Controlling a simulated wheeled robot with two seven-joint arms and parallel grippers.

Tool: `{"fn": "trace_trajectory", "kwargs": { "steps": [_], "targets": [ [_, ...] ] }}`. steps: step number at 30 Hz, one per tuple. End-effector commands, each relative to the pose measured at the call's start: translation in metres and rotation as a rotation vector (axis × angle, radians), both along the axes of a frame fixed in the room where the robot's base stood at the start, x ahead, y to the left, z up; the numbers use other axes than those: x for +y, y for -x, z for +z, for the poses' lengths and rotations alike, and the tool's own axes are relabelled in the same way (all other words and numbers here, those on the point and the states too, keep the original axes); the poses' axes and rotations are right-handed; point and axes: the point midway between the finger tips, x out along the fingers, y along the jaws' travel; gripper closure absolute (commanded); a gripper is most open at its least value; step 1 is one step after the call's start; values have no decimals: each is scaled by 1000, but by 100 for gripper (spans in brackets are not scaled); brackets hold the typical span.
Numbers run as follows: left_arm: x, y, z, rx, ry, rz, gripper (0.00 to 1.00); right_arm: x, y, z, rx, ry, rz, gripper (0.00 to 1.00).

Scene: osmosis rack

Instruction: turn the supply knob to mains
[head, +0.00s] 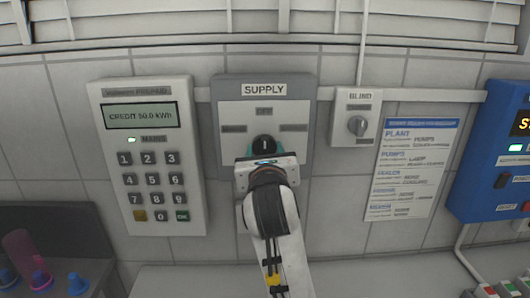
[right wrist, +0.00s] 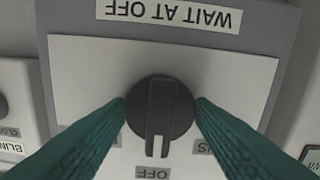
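The black supply knob (head: 264,144) sits on the grey panel headed SUPPLY (head: 264,89). In the head view its pale line points up, towards the OFF label. In the right wrist view, which is upside down, the knob (right wrist: 160,112) points at the OFF label (right wrist: 153,172). A partly hidden label ending in NS (right wrist: 205,147) matches the left label (head: 234,128) in the head view. My right gripper (right wrist: 160,103) has its two green fingers on either side of the knob, apparently touching it. My left gripper is not in view.
A keypad meter (head: 152,150) with a lit credit display is left of the panel. A BLIND knob (head: 357,125), a printed list (head: 412,170) and a blue control box (head: 495,150) are to the right. A counter (head: 390,280) runs below.

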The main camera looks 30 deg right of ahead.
Motion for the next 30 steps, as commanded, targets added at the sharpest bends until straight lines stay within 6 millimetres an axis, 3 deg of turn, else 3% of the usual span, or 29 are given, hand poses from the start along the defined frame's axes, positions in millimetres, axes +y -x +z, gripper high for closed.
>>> {"fn": "trace_trajectory", "kwargs": {
  "steps": [14, 30],
  "targets": [
    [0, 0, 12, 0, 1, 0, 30, 0, 0, 2, 52, 82, 0, 74],
    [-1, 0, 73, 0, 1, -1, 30, 0, 0, 6, 303, 485, 3, 74]
  ]
}}
